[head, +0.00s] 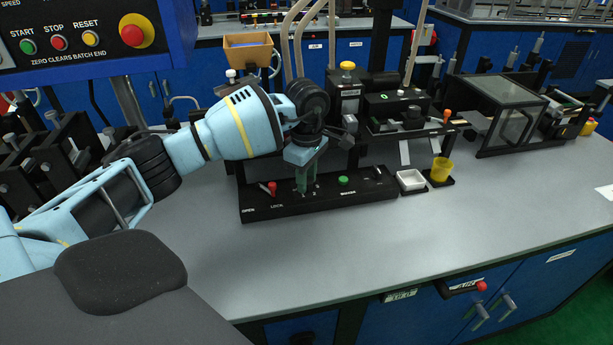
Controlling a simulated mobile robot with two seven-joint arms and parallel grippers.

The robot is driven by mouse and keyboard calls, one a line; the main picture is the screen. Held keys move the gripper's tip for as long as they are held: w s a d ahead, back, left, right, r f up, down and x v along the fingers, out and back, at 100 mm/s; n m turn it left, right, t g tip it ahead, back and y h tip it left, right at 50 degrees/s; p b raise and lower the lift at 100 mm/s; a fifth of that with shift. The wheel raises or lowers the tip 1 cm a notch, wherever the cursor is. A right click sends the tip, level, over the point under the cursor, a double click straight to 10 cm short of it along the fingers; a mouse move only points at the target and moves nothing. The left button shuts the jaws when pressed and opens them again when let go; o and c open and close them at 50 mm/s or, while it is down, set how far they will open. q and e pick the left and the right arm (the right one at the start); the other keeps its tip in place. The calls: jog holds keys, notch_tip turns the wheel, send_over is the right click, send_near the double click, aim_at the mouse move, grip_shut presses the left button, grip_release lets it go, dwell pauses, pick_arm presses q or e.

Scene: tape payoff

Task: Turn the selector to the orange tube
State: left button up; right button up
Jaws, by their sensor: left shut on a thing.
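My left gripper (306,187) reaches down over the long black control bar (325,205) on the grey bench. Its fingers are shut on the selector, between a red-topped lever (272,187) and a green button (343,180). The fingers and wrist cover the selector, so I cannot see which way it points. Pale tan tubes (298,40) rise behind my wrist, and another tube (413,45) stands further right. I cannot pick out a clearly orange tube. My right gripper is not in view.
A white tray (411,181) and a yellow cup (441,170) stand right of the bar. Black machinery (400,110) and a clear-sided box (510,110) stand behind. A button panel (80,45) hangs upper left. The bench front (420,245) is clear.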

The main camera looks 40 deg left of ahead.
pick_arm(q)
jog(key=n+p, duration=0.1)
jog(key=n, duration=0.2)
jog(key=shift+r+p, duration=0.2)
jog(key=shift+p, duration=0.1)
jog(key=n+p, duration=0.2)
jog(key=n, duration=0.2)
jog(key=shift+n, duration=0.4)
jog(key=shift+f+n+p, duration=0.15)
jog(key=shift+n+p, duration=0.45)
jog(key=shift+n, duration=1.2)
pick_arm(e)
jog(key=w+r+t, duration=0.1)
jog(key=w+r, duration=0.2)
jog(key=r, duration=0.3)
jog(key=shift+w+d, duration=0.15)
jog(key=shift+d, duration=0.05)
pick_arm(q)
jog(key=o, duration=1)
jog(key=shift+c, duration=0.2)
jog(key=shift+r, duration=3.9)
